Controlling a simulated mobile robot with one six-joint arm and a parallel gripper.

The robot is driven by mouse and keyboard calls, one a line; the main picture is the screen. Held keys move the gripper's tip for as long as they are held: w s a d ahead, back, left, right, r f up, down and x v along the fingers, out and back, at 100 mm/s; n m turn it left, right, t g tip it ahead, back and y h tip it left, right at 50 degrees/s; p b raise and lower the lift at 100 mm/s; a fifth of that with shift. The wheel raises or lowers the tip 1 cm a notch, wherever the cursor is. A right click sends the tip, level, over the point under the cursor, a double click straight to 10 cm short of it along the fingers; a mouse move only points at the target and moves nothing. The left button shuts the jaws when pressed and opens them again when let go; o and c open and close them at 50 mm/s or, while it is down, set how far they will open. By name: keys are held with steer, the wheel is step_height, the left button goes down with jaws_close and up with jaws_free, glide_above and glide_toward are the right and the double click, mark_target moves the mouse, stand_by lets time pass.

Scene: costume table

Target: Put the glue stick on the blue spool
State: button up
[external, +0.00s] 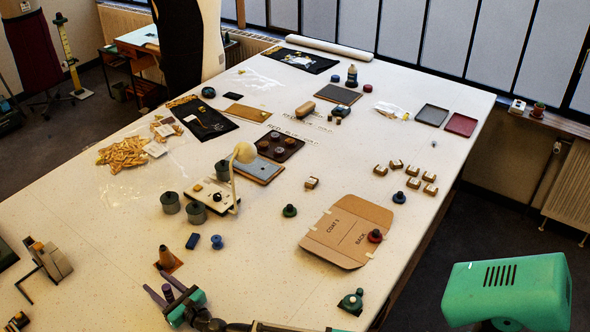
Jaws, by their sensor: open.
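The blue spool (217,242) stands upright on the white table, in front of the grey tins. A short dark blue piece (192,241) lies just left of it, apart from it. My gripper (164,288) is at the lower left, in front of the spool, with its two dark fingers apart. A small purple upright piece (168,293) shows between or just behind the fingers. It may be the glue stick, but it is too small to tell. I cannot tell whether the fingers touch it.
The table between spool and cardboard is clear.

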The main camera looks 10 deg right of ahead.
jaws_close()
steer(key=shift+r, duration=0.15)
steer(key=shift+r, duration=1.4)
steer(key=shift+s+d+r, duration=0.1)
steer(key=shift+d+r, duration=0.05)
steer(key=shift+r, duration=0.1)
steer(key=s+d+r, duration=0.1)
steer(key=s+d, duration=0.7)
steer(key=d, duration=0.5)
steer(key=shift+d+r+b, duration=0.2)
steer(key=shift+b, duration=0.25)
steer(key=shift+s, duration=0.1)
